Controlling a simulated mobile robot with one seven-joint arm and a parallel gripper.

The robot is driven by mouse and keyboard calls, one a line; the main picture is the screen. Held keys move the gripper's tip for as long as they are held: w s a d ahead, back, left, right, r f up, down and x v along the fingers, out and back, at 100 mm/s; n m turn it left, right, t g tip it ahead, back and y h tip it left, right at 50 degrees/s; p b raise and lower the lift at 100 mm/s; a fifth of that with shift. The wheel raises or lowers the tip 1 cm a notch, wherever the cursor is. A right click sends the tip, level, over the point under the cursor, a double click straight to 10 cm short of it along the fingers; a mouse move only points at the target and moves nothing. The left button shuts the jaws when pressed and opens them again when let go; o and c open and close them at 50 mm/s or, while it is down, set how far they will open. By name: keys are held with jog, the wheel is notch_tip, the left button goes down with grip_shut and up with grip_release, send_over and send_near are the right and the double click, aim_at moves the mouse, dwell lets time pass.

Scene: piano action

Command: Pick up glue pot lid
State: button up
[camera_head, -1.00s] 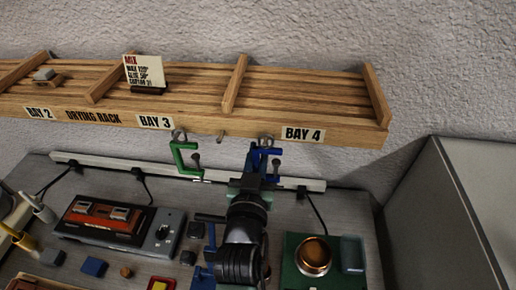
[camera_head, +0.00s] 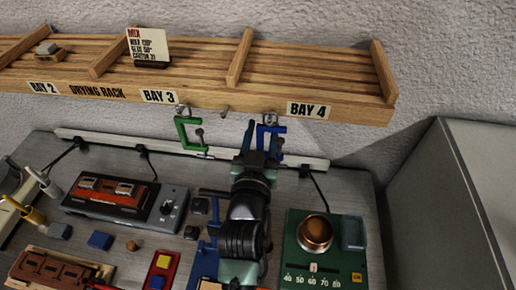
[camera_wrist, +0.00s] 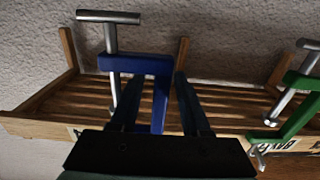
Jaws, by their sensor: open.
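A round copper-coloured pot top (camera_head: 314,230) sits on the green heater unit (camera_head: 297,262) at the right of the bench. I cannot tell whether it is the glue pot lid or the pot itself. My gripper (camera_head: 258,140) is far behind and above it, up at the front edge of the drying rack. It is open. In the wrist view, the blue clamp (camera_wrist: 148,66) shows between and beyond its two fingers (camera_wrist: 160,105); I cannot tell whether they touch it. The clamp also hangs under the rack in the head view (camera_head: 275,131).
A green clamp (camera_head: 184,133) hangs left of the blue one. The wooden drying rack (camera_head: 215,105) runs across the wall. A grey and red device (camera_head: 118,195) and a blue block (camera_head: 100,240) lie on the bench. A grey cabinet (camera_head: 440,220) stands at right.

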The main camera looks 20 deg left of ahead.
jog(key=b+v, duration=0.5)
jog(key=v, duration=0.8)
jog(key=shift+f, duration=0.15)
